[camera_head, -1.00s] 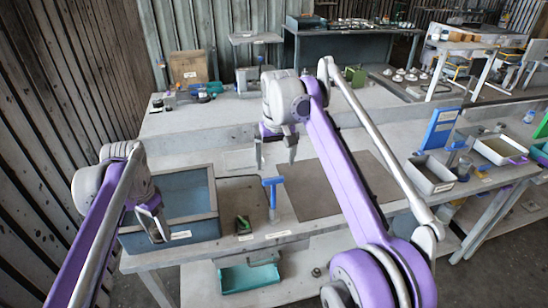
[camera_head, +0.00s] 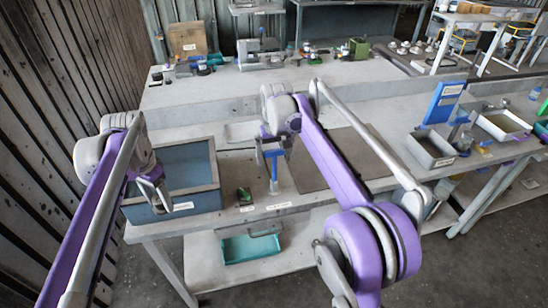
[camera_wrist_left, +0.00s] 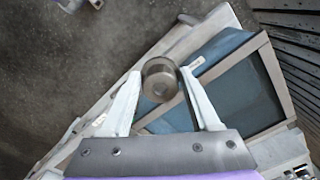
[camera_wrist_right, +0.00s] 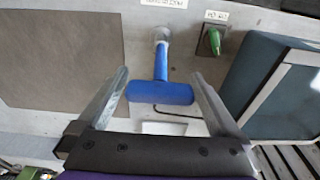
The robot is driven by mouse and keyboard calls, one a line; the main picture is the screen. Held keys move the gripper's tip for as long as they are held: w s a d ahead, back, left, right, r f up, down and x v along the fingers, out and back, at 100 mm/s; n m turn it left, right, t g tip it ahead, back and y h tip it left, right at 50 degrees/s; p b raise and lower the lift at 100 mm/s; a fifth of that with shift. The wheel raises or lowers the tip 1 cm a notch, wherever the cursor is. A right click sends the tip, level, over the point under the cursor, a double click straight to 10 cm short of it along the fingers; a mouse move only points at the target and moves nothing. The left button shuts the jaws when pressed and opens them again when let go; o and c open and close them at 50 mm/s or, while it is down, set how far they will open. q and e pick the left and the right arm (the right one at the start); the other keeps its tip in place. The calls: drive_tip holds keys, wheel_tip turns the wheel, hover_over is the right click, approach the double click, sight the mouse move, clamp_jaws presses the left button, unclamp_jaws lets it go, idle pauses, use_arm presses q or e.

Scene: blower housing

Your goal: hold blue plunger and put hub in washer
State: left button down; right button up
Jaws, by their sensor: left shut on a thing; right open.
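The blue plunger (camera_head: 273,174) stands upright at the bench's front, with a T-shaped handle; in the right wrist view its crossbar (camera_wrist_right: 160,92) shows large. My right gripper (camera_head: 272,158) is open at the handle; in its wrist view the fingers (camera_wrist_right: 160,88) lie either side of the crossbar, apparently with gaps. My left gripper (camera_wrist_left: 160,88) is shut on a brown-grey metal cylinder, likely the hub (camera_wrist_left: 159,78). In the head view my left gripper (camera_head: 160,196) is by the front left of a blue-grey open-topped tank (camera_head: 213,185), likely the washer. The hub is outside its rim.
A small green part (camera_head: 244,194) sits between tank and plunger. A dark flat mat (camera_head: 325,165) lies right of the plunger. A teal tray (camera_head: 250,247) is on the lower shelf. A grey bin (camera_head: 432,150) and blue panel (camera_head: 443,104) stand farther right.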

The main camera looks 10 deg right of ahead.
drive_tip(key=shift+f, duration=0.35)
